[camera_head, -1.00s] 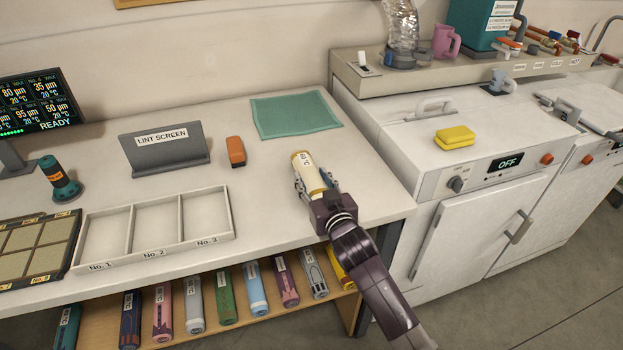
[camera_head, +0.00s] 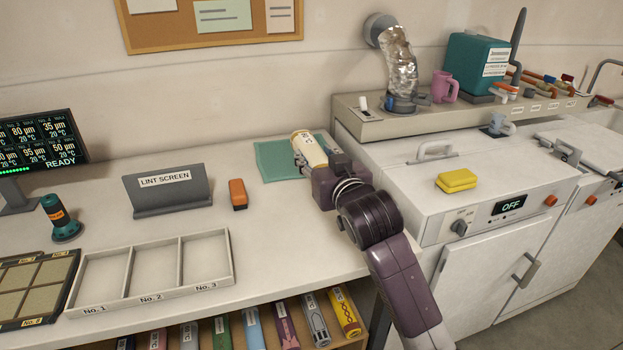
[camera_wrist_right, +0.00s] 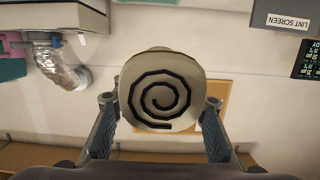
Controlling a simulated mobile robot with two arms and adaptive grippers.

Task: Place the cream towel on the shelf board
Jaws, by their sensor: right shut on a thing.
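The cream towel (camera_head: 309,149) is rolled up, with a label on its side. My right gripper (camera_head: 311,163) is shut on it and holds it upright, in front of the teal mat as I see it. In the right wrist view the towel's end (camera_wrist_right: 160,92) faces the camera with a dark spiral, between the two fingers (camera_wrist_right: 158,108). A wooden board (camera_wrist_right: 22,154) crosses the lower edge of that view, partly hidden by my gripper; I cannot tell whether it is the shelf board. My left gripper is out of view.
White machines (camera_head: 480,250) stand at right, a ridged silver duct (camera_head: 400,60) behind.

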